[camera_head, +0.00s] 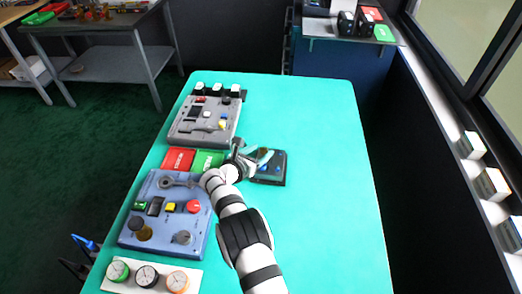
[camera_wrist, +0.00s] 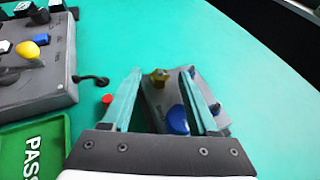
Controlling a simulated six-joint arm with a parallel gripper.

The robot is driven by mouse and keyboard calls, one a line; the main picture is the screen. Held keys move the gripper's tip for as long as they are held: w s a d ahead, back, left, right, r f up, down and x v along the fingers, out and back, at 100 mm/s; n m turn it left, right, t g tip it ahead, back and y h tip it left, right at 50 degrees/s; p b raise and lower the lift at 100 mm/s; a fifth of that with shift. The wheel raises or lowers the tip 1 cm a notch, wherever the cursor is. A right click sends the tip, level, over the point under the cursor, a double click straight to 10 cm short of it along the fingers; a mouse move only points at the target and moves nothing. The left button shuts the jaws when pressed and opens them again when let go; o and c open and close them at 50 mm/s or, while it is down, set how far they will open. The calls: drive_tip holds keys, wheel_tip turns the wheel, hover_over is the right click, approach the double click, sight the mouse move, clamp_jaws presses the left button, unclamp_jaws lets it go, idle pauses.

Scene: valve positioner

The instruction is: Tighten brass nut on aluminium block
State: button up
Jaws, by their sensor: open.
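A grey block (camera_wrist: 158,101) lies on the teal table below my gripper in the wrist view. A small brass nut (camera_wrist: 160,76) sits at its far end, between my fingertips in the picture. A blue round part (camera_wrist: 177,120) is on the block, close to the right finger. My gripper (camera_wrist: 161,72) is open, with its two teal fingers spread to either side of the nut; whether they touch it I cannot tell. In the head view my gripper (camera_head: 257,157) is over the dark block (camera_head: 272,175), which it partly hides.
A green PASS tray (camera_wrist: 33,150) and a grey control panel (camera_wrist: 38,85) are at left. A red tray (camera_head: 178,160) and a blue panel (camera_head: 165,213) stand nearby in the head view. The table's right side (camera_head: 335,200) is clear.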

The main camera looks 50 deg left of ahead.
drive_tip(key=shift+w+a+f, duration=0.1)
drive_tip(key=shift+w+f, duration=0.1)
drive_tip(key=shift+w, duration=0.25)
clamp_jaws()
drive_tip(key=shift+a+r+m+h, duration=0.1)
drive_tip(key=shift+a+m+h, duration=0.1)
drive_tip(key=shift+m+h, duration=0.5)
drive_tip(key=shift+h, duration=0.1)
unclamp_jaws()
drive_tip(key=shift+s, duration=0.1)
